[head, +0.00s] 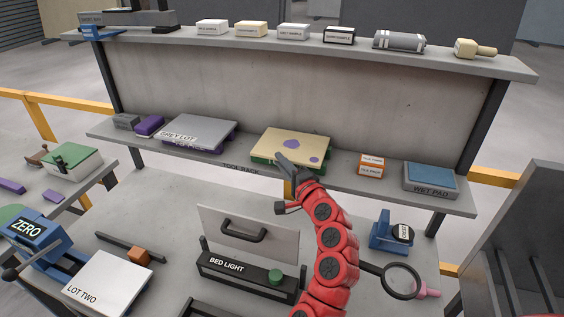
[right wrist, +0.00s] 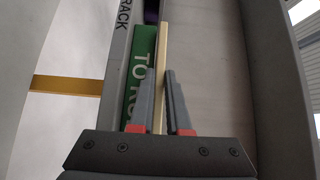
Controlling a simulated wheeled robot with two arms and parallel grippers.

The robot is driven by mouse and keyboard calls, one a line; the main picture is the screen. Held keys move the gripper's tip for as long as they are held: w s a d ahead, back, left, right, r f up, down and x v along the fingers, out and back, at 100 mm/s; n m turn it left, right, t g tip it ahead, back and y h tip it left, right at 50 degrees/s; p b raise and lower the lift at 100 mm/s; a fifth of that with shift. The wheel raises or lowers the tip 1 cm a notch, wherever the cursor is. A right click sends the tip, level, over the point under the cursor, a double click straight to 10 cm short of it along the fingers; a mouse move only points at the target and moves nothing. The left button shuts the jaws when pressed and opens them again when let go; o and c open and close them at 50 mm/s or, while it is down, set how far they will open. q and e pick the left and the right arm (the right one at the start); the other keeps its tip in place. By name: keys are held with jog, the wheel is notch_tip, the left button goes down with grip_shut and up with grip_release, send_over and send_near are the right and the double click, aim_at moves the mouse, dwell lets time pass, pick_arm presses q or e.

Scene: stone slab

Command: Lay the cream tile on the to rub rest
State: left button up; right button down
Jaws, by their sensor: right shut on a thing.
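The cream tile (head: 275,140) with purple patches lies flat over the green "to rub" rest (head: 258,160) on the lower shelf. My right gripper (head: 284,166) is shut on the tile's near edge. In the right wrist view the tile (right wrist: 162,45) shows edge-on between the two fingers (right wrist: 161,75), alongside the green rest (right wrist: 144,55) with part of its lettering. I cannot tell whether the tile fully touches the rest. My left gripper is not in view.
The upper shelf (head: 340,47) holds several samples. The bed light (head: 245,275) is below.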

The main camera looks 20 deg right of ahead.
jog(key=shift+r, duration=0.1)
jog(key=c, duration=0.8)
grip_release()
jog(key=shift+s, duration=0.15)
jog(key=p+v, duration=0.6)
jog(key=v, duration=1.1)
jog(key=shift+s, duration=0.15)
